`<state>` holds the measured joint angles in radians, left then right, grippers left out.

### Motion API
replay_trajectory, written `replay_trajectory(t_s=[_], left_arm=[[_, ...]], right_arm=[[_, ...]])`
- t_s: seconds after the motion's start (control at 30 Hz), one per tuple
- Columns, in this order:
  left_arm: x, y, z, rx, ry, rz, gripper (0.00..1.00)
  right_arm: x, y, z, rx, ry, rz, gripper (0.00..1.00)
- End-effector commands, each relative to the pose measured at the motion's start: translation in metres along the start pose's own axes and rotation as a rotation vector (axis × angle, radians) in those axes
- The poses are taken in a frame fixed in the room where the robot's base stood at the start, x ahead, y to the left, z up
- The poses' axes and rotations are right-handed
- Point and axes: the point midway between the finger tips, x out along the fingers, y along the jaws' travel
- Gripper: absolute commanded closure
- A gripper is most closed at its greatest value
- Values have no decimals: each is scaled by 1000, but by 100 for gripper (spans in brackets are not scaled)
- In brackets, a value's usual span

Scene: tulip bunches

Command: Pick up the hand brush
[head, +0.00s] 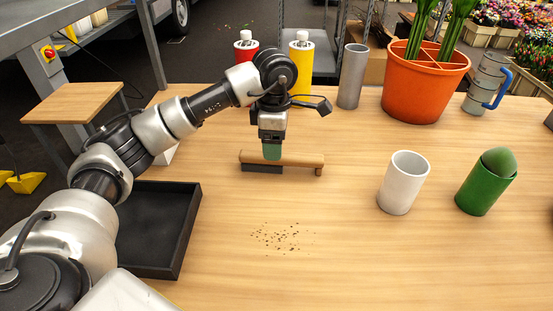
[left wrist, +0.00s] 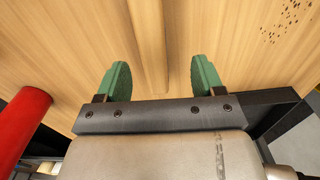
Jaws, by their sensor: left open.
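The hand brush (head: 300,159) lies on the wooden table, with a light wooden handle and dark bristles under its left part. My left gripper (head: 271,153) is over the brush and points down, its green fingertips hiding part of the handle. In the left wrist view the gripper (left wrist: 160,68) is open, with the pale wooden handle (left wrist: 148,40) running between its two green fingers. There is a gap on both sides of the handle. My right gripper is not in view.
A black tray (head: 187,232) is at the left, and brown crumbs (head: 280,238) lie in front of the brush. A white cup (head: 396,192) and a green cup (head: 474,192) stand at right. Red (head: 244,48) and yellow (head: 301,56) bottles stand behind the gripper.

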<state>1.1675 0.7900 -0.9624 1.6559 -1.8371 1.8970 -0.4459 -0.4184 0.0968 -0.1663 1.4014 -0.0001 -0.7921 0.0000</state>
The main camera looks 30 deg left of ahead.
Motion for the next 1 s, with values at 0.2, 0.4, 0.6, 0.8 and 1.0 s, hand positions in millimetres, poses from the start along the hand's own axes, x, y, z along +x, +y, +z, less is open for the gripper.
replay_trajectory(t_s=[0.2,0.4,0.6,0.8,1.0], left_arm=[[14,1,0,-1,0,0,32],[40,7,4,-1,0,-3,32],[61,8,4,-1,-1,0,32],[61,8,4,-1,-1,1,35],[60,8,4,-1,-1,1,66]], right_arm=[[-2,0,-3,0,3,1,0],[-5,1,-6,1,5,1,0],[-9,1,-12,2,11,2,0],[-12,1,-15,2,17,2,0],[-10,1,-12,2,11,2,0]])
